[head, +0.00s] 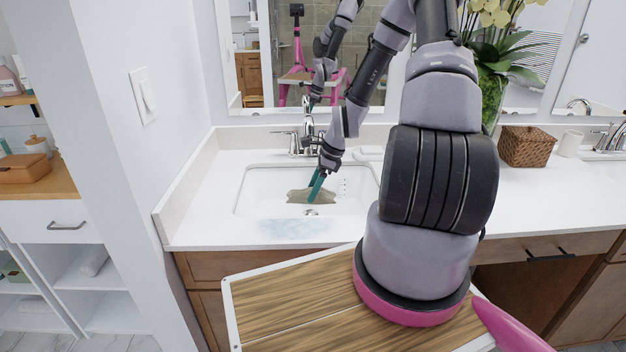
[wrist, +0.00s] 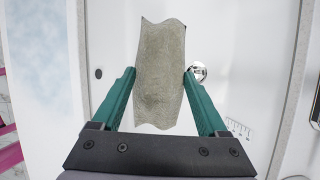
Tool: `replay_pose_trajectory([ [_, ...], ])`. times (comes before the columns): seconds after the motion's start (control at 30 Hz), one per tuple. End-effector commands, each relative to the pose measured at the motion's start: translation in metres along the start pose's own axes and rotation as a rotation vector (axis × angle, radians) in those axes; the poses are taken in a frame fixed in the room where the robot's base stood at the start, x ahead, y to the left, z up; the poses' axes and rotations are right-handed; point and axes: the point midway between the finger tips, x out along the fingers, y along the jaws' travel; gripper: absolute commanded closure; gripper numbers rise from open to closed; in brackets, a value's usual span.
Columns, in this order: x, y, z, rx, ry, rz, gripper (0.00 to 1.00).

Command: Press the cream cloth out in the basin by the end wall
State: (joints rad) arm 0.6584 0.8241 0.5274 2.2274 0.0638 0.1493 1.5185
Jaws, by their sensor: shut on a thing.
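The cloth (head: 298,196), greyish-beige in this light, is in the white basin (head: 258,185) by the end wall. In the wrist view the cloth (wrist: 160,95) is a wavy-edged strip passing between the two green fingers. My gripper (head: 316,188) reaches down into the basin with its fingers on the cloth. In the wrist view my gripper (wrist: 159,74) is shut on it, one finger at each side edge. I cannot tell whether the cloth touches the basin floor. The round metal drain (wrist: 198,71) is beside the right fingertip.
The tap (head: 308,128) stands behind the basin, close to my arm. A pale blue patch (head: 295,228) lies on the counter in front of the basin. A wicker basket (head: 525,146), a white cup (head: 570,143) and a potted plant (head: 490,88) stand to the right. The end wall (head: 150,130) is left.

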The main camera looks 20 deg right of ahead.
Motion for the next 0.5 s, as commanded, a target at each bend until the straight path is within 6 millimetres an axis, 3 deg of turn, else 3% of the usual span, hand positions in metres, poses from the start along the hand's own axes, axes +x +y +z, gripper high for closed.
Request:
replay_pose_trajectory([
  [0.5,0.059,0.001,-0.024,0.001,0.000,0.003,0.68],
])
